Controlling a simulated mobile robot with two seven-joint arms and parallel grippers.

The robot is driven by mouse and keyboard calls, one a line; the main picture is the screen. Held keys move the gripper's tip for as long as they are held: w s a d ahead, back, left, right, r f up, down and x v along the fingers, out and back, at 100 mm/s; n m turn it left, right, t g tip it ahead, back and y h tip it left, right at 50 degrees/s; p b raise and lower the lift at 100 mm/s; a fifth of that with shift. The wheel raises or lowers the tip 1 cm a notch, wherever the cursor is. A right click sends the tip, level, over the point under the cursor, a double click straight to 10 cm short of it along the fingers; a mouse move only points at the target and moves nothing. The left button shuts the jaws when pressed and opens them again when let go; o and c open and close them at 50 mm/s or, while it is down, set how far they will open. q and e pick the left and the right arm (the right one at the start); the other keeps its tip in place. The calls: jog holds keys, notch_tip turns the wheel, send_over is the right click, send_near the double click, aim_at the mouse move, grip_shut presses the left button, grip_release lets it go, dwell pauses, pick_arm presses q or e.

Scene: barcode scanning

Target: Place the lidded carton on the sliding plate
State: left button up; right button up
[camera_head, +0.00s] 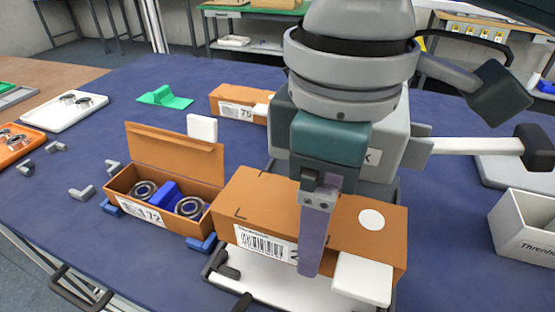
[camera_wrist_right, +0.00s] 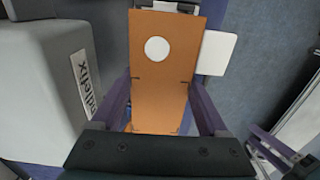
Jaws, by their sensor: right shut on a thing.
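The lidded carton (camera_head: 262,205) is a long brown closed box with a barcode label, a white round sticker and a white tab. It also shows in the right wrist view (camera_wrist_right: 162,85). My right gripper (camera_head: 316,235) is shut across its middle, with one finger (camera_wrist_right: 207,108) on each long side in the wrist view. The sliding plate (camera_head: 265,288) is pale with dark edges and shows partly below the carton in the head view. The carton hides much of it. I cannot tell whether they touch. My left gripper is not in view.
A grey scanner machine (camera_head: 395,150) stands close behind the carton and shows at left in the wrist view (camera_wrist_right: 45,85). An open carton with bearings (camera_head: 165,190) stands just left. Another brown carton (camera_head: 240,103) lies behind. A white bin (camera_head: 525,225) stands at right.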

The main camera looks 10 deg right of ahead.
notch_tip(320, 180, down, 4)
jog(key=shift+f+b, duration=0.2)
jog(key=shift+b, duration=0.25)
jog(key=shift+f, duration=0.5)
jog(key=o, duration=1.2)
jog(key=shift+f, duration=0.1)
jog(key=shift+o, duration=0.2)
jog(key=shift+r, duration=0.2)
notch_tip(320, 180, up, 11)
jog(key=shift+f+p, duration=0.1)
jog(key=shift+p, duration=1)
jog(key=shift+r, duration=0.55)
